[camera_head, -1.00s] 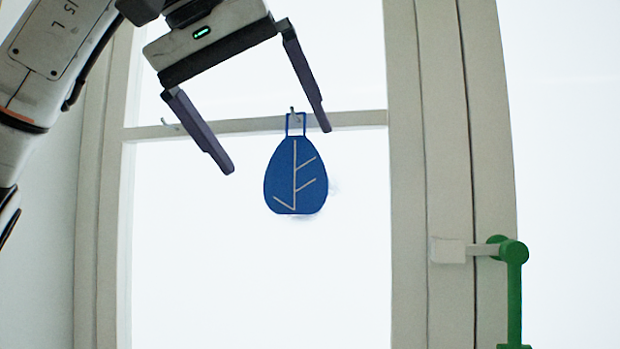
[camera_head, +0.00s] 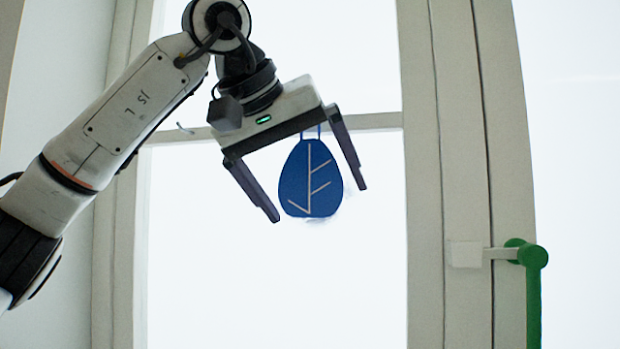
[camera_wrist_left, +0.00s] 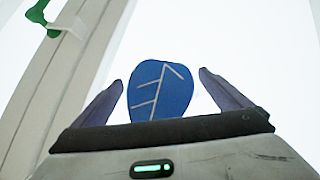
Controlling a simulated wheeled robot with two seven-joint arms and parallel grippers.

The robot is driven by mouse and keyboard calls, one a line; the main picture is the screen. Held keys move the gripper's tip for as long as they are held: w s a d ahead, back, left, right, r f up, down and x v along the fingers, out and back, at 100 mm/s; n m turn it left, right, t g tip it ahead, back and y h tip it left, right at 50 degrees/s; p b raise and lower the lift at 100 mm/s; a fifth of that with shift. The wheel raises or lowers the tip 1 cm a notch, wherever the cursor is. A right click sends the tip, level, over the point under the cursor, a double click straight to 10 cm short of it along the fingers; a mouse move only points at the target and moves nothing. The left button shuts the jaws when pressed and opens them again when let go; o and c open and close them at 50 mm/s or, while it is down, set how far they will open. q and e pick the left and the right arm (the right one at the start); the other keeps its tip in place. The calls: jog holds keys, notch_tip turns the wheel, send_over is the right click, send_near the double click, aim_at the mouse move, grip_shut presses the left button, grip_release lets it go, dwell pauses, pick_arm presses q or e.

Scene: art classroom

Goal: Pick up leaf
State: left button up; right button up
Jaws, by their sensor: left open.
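The leaf (camera_head: 311,178) is a flat blue shape with pale vein lines. In the head view it hangs by a blue loop in front of the window, at the crossbar; my gripper body hides the top of the loop. My left gripper (camera_head: 320,203) is open, with one finger to the left of the leaf and the other to its right. In the left wrist view the leaf (camera_wrist_left: 161,88) shows between the two spread fingers (camera_wrist_left: 160,80), with gaps on both sides. My right gripper is not in view.
The window crossbar (camera_head: 375,121) runs behind the gripper, with a small hook (camera_head: 185,129) at its left. A thick pale frame post (camera_head: 468,170) stands on the right, with a green handle (camera_head: 532,256) on it. Below the leaf the window pane is clear.

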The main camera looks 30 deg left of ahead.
pick_arm(q)
jog(key=c, duration=1.1)
jog(key=shift+r, duration=0.1)
jog(key=shift+r, duration=0.5)
jog(key=shift+s+d+r, duration=0.1)
jog(key=shift+s+r, duration=0.1)
jog(key=shift+s, duration=0.05)
jog(key=s+d+b, duration=0.1)
jog(key=s, duration=0.4)
jog(key=s+d+b, duration=0.1)
jog(key=s+d, duration=0.1)
jog(key=s, duration=0.4)
jog(key=s+d, duration=0.1)
jog(key=s, duration=0.5)
jog(key=shift+d+b, duration=0.2)
jog(key=shift+b, duration=0.2)
